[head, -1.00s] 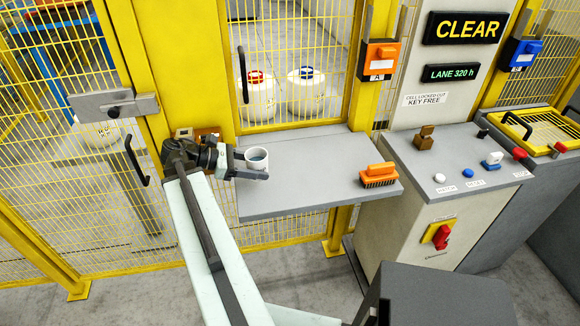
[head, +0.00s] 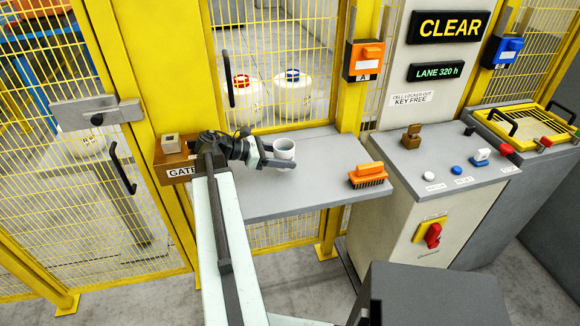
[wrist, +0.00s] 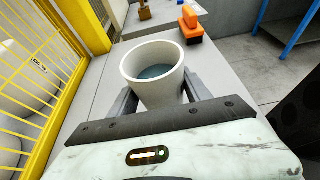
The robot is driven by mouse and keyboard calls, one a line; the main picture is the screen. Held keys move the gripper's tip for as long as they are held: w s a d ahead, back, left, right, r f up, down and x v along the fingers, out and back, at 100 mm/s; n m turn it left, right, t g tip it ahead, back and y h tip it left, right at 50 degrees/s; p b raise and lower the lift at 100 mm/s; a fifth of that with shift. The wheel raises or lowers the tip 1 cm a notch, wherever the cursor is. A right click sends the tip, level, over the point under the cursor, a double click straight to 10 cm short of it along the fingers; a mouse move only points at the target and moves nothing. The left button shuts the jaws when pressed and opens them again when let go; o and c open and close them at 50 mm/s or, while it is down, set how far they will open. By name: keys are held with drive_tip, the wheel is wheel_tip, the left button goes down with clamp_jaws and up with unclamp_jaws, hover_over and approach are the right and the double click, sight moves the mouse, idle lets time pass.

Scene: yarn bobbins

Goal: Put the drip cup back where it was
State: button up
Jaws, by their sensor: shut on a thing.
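The white drip cup (head: 284,149) is upright over the left part of the grey shelf (head: 310,185) in the head view. In the wrist view the cup (wrist: 150,72) shows bluish-grey liquid or a bluish-grey bottom inside. My gripper (head: 276,160) is shut on the cup, with one finger on each side of it in the wrist view (wrist: 157,100). I cannot tell whether the cup's base touches the shelf.
An orange brush (head: 367,175) lies at the shelf's right end. A brown box marked GATE (head: 177,160) is left of my arm. Yellow mesh fencing stands behind the shelf. A control console (head: 440,165) stands to the right. The shelf between cup and brush is clear.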

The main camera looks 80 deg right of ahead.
drive_tip(key=shift+s+d, duration=0.4)
drive_tip(key=shift+s, duration=0.05)
drive_tip(key=f+b, duration=0.4)
drive_tip(key=shift+s+d, duration=0.3)
drive_tip(key=shift+r, duration=0.2)
drive_tip(key=shift+f, duration=0.15)
drive_tip(key=o, duration=1.5)
drive_tip(key=shift+r, duration=0.2)
drive_tip(key=p+v, duration=0.5)
drive_tip(key=v, duration=0.7)
drive_tip(key=shift+a, duration=0.1)
